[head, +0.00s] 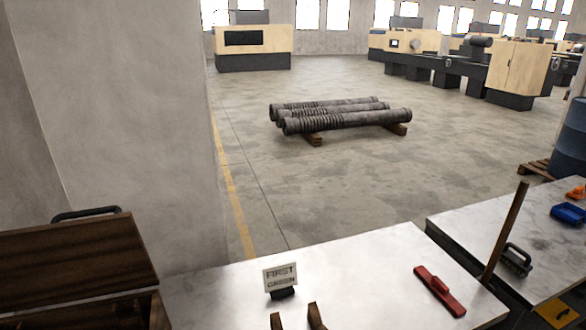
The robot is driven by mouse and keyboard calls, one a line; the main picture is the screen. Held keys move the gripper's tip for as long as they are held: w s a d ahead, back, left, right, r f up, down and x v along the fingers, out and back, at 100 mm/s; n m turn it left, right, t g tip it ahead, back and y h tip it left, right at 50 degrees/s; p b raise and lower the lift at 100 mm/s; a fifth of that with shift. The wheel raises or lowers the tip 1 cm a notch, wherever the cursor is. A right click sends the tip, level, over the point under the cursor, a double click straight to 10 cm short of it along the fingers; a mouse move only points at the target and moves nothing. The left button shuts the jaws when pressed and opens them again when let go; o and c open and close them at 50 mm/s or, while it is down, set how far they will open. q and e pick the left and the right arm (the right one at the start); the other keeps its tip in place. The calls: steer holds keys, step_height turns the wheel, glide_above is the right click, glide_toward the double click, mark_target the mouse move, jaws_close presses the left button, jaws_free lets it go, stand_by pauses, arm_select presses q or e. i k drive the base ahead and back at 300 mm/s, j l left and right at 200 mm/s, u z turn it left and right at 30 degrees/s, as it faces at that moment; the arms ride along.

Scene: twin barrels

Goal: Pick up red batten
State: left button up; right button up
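A red batten (440,291) lies flat on the pale stone-like top of the near table (370,262), toward its right end. It is a long narrow red bar lying at a slant, with a raised red grip on its upper side. Nothing covers it. Neither of my grippers shows in the head view, so I cannot see whether they are open or shut.
A sign (281,275) reading "FIRST GREEN" stands left of the batten, behind two brown upright pieces (316,316). A dark wooden chest (75,258) is at left. At right are a tall wooden stick (507,230), a dark brush (517,259) and a blue bin (568,214).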

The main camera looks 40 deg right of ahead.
mark_target(441, 289)
steer(key=z, duration=2.25)
